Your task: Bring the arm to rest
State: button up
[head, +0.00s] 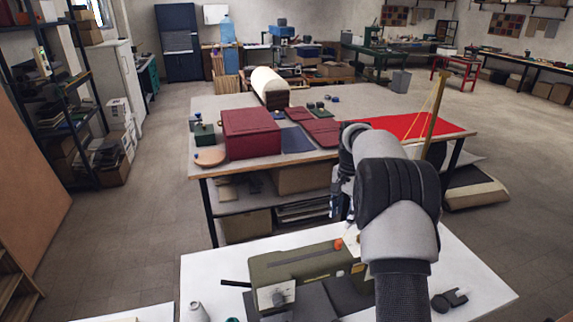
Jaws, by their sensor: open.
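My arm reaches up from the bottom right of the head view, over a white table, and bends forward toward the wooden worktable (215,168). My gripper (338,208) hangs at the arm's far end, in front of the worktable's near edge. It is small and partly hidden behind my own arm links. It is open, and I see nothing held in it. The fingertips are hard to make out.
The worktable bears a dark red box (250,134), a white roll (269,86), folded red cloths (318,126) and a bright red cloth (405,128). An olive machine (295,266) stands on the white table (215,265) below my arm. Shelves (60,110) line the left; floor between is clear.

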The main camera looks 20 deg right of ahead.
jog(key=s+a+r+n+t+b, duration=0.2)
jog(key=s+a+r+n+b, duration=0.4)
jog(key=s+a+r, duration=0.7)
jog(key=s+a+f+n+t+b, duration=0.1)
jog(key=s+a+f+n, duration=0.1)
jog(key=s, duration=0.5)
jog(key=s+a+f+n+b, duration=0.1)
jog(key=s+a+f+n, duration=0.2)
jog(key=s, duration=0.5)
jog(key=s+a+f+n+t+b, duration=0.1)
jog(key=s+a+f, duration=0.3)
jog(key=s, duration=0.4)
jog(key=shift+a+f+n+t, duration=0.2)
jog(key=shift+n+t, duration=0.1)
jog(key=shift+n, duration=0.5)
jog(key=shift+s, duration=0.1)
